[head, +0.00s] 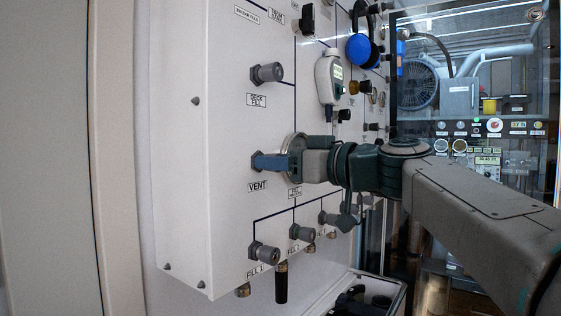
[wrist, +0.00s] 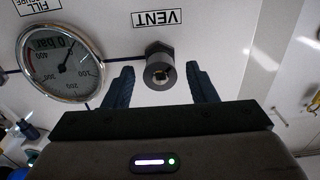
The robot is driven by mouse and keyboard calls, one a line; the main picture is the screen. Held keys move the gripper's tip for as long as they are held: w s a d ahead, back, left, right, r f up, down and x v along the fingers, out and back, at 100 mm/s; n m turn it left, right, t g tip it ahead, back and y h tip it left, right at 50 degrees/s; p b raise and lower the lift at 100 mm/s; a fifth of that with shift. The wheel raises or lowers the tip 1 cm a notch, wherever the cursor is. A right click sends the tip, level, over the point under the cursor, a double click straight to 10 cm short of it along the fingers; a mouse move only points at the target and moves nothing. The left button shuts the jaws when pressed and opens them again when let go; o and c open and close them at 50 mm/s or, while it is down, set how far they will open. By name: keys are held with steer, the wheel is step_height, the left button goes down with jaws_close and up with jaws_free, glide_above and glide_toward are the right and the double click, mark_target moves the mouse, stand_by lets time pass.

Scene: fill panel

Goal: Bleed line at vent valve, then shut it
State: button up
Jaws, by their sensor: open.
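The vent valve shows in the wrist view as a dark round knob (wrist: 160,70) with a hex base on the white panel, beside its upside-down VENT label (wrist: 157,18). My gripper (wrist: 161,84) is open, with one blue-grey finger on each side of the knob. Gaps show between knob and fingers, and nothing is held. In the head view my gripper (head: 262,162) is at the panel just above the VENT label (head: 257,187), and its fingers mostly hide the knob. A round gauge (wrist: 60,62) beside the valve appears to show 0 bar.
The DECK FILL valve (head: 266,73) is above my gripper and the FILL 1 valve (head: 263,252) below. A handheld device (head: 328,75) and blue ear defenders (head: 360,50) hang on the panel (head: 190,230). An open case (head: 365,295) sits below, and a window (head: 470,70) is at right.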

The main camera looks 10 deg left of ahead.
steer(key=c, duration=1)
steer(key=shift+m, duration=0.3)
steer(key=shift+w+d+f+m+p, duration=0.1)
steer(key=shift+m+p, duration=1.1)
steer(key=shift+m, duration=3.15)
steer(key=shift+a+f+m+p, duration=0.15)
steer(key=shift+m+p, duration=1.05)
steer(key=shift+m, duration=3.2)
steer(key=shift+w+d+f+m+p, duration=0.15)
steer(key=shift+m+p, duration=1.05)
steer(key=shift+m, duration=3.15)
steer(key=shift+s, duration=0.1)
